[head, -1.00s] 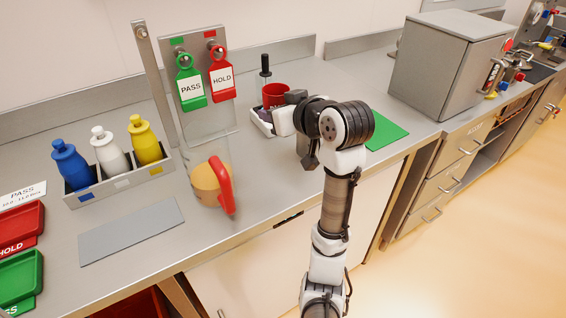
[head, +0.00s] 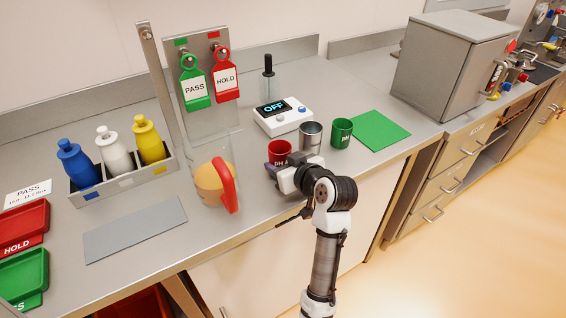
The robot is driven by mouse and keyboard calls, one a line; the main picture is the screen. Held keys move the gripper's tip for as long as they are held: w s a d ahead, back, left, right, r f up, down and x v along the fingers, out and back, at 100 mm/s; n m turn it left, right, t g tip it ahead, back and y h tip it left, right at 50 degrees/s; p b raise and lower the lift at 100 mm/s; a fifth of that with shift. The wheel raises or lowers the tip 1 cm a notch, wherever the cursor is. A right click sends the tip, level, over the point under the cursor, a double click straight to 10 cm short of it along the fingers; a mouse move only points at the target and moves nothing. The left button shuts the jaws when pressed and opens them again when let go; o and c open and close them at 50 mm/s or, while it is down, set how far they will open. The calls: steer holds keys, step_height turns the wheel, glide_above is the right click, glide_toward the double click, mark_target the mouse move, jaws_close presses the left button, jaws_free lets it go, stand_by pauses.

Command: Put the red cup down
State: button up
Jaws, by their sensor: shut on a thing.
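The red cup (head: 279,150) stands upright at the counter's front part, right of the clear pitcher with the red handle. White lettering shows on its side, partly covered by my gripper. My gripper (head: 276,169) reaches in from the right and is shut on the red cup. The fingertips are small and partly hidden in the head view. I cannot tell whether the cup's base touches the counter.
A metal cup (head: 311,136) and a green cup (head: 341,133) stand right of the red cup. A white device reading OFF (head: 283,117) is behind, with a dark probe (head: 268,82). The pitcher (head: 214,180) is left. A green mat (head: 369,130) lies right.

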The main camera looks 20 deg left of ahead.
steer(key=shift+f, duration=0.2)
steer(key=o, duration=1)
steer(key=shift+r, duration=0.25)
steer(key=b+v, duration=0.1)
steer(key=v, duration=1.1)
steer(key=shift+b, duration=0.4)
steer(key=shift+f, duration=0.1)
